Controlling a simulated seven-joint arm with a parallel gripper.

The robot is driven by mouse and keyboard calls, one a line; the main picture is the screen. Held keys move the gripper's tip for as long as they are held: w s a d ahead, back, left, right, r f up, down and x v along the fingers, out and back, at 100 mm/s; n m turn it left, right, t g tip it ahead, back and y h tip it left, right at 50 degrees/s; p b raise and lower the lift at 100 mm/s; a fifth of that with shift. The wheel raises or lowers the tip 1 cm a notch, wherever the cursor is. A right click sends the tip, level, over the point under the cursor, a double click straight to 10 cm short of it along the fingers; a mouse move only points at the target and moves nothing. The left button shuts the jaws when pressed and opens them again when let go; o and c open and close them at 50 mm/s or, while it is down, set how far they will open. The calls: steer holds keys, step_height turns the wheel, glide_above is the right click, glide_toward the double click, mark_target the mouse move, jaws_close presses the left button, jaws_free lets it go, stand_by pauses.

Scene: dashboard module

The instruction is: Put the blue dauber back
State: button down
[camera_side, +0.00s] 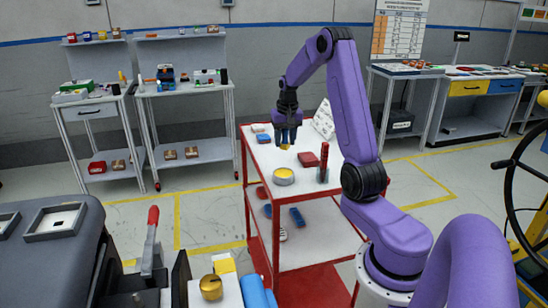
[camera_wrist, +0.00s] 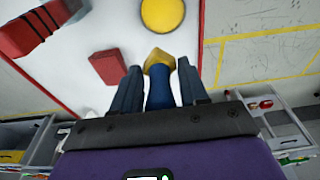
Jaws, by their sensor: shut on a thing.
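The blue dauber (camera_wrist: 159,90) has a blue handle and a yellow tip. My gripper (camera_wrist: 160,78) is shut on its handle, with one finger on each side, and the yellow tip sticks out past the fingers. In the side view my gripper (camera_side: 287,135) is over the white top of the red-framed cart (camera_side: 262,172), and the dauber's yellow tip (camera_side: 285,147) shows under the fingers. The tip looks a little above the cart top; the exact gap is hard to tell. Most of the handle is hidden by the fingers and wrist.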

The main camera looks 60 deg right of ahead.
steer(key=w+d+f, duration=0.1)
steer(key=w+f, duration=0.1)
steer(key=w+d+f, duration=0.4)
steer(key=shift+w+f, duration=0.3)
steer(key=shift+w+d+f, duration=0.35)
steer(key=shift+w+f, duration=0.1)
steer(key=shift+f, duration=1.75)
steer(key=shift+f, duration=0.1)
steer(key=c, duration=0.6)
jaws_free()
